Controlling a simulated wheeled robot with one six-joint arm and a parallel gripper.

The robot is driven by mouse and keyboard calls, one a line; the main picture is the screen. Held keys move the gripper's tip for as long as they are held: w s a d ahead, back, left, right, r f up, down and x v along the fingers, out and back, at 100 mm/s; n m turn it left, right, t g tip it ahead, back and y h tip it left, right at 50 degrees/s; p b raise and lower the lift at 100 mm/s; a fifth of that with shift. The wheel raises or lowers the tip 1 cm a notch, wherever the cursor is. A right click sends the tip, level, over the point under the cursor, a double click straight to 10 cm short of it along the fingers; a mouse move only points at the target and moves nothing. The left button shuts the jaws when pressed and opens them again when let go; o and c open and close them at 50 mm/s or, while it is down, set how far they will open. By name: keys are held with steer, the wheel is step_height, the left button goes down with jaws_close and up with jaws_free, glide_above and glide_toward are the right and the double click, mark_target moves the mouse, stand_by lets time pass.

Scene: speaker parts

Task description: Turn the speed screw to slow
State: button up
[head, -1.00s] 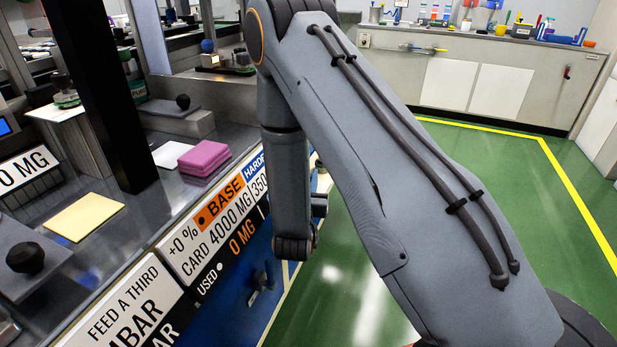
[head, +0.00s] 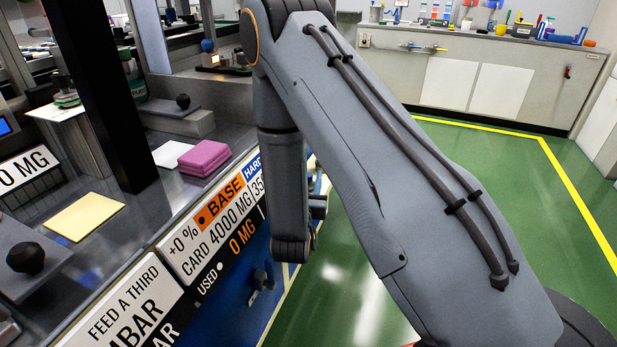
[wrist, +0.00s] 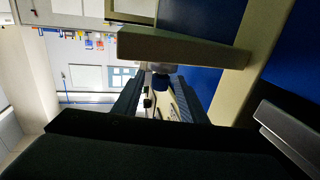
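I cannot surely pick out the speed screw. A small dark knob-like part (head: 262,279) sticks out from the blue front panel (head: 232,312) low in the head view; I cannot tell whether it is the screw. In the wrist view my gripper (wrist: 158,106) shows as two dark fingers standing apart, with a gap between them. A small dark rounded part (wrist: 160,81) shows beyond the gap, below a beige bar (wrist: 185,48); I see no contact with it.
Printed label plates (head: 212,218) line the bench front. A pink block (head: 204,157), a yellow pad (head: 84,216) and a black post lie or stand on the bench. Green floor (head: 470,190) is open at right. A cabinet (head: 480,75) with bottles stands at the back.

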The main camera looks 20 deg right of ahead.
steer(key=v, duration=0.7)
steer(key=shift+d, duration=0.1)
